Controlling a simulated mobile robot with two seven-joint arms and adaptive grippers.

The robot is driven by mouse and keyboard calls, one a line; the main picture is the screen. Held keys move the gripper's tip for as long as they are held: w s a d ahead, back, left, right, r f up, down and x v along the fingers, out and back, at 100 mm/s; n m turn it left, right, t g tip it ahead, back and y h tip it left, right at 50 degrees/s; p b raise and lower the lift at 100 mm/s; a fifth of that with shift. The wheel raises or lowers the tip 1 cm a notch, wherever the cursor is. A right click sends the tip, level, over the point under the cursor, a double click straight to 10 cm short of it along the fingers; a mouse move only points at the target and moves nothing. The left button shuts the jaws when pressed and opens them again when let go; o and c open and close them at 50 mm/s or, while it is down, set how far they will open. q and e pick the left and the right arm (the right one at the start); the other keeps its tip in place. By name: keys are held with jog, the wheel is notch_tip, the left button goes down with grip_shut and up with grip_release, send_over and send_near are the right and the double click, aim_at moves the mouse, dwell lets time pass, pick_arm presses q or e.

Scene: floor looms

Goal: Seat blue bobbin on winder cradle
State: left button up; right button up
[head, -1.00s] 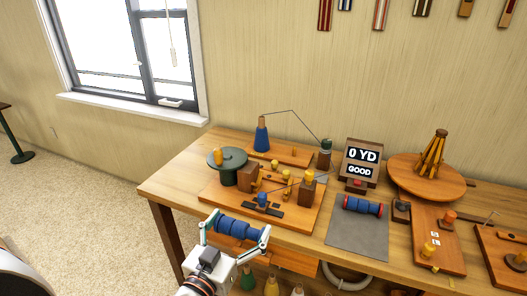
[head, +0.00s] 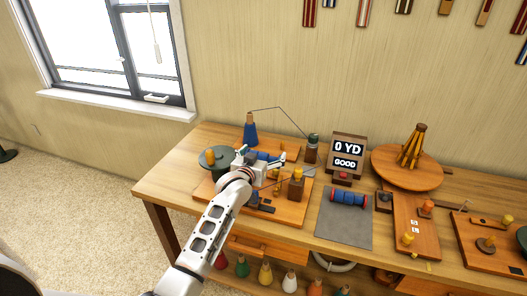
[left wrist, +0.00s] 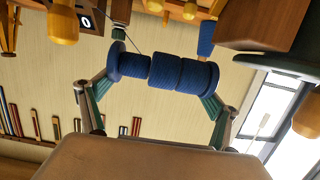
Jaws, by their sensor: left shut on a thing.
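The blue bobbin (head: 263,156) is held crosswise between the fingertips of my left gripper (head: 259,159), above the winder board. In the left wrist view the bobbin (left wrist: 165,70) spans the gap between the two fingers, with a flange at each fingertip. The winder (head: 297,188) has wooden blocks and yellow knobs on an orange wooden board. My gripper and arm hide much of its middle, including the cradle area. I cannot tell whether the bobbin touches the cradle. My right gripper is out of view.
A dark green round wheel (head: 216,156) stands left of the winder and a blue cone (head: 250,131) behind it. A display reading 0 YD, GOOD (head: 346,153) stands to the right. A red-ended blue bobbin (head: 349,198) lies on a grey mat (head: 343,228).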

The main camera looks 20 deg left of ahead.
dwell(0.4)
pick_arm(q)
jog(key=shift+f+b, duration=0.3)
jog(key=shift+f, duration=0.1)
jog(key=shift+f+b, duration=0.35)
jog(key=shift+f, duration=0.25)
jog(key=shift+f+b, duration=0.4)
jog(key=shift+f, duration=0.35)
jog(key=shift+f+b, duration=0.35)
jog(key=shift+f, duration=0.25)
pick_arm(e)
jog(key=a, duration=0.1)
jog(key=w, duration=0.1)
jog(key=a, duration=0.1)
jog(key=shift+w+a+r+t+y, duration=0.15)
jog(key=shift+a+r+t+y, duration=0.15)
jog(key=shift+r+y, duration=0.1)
pick_arm(q)
jog(key=shift+s, duration=0.1)
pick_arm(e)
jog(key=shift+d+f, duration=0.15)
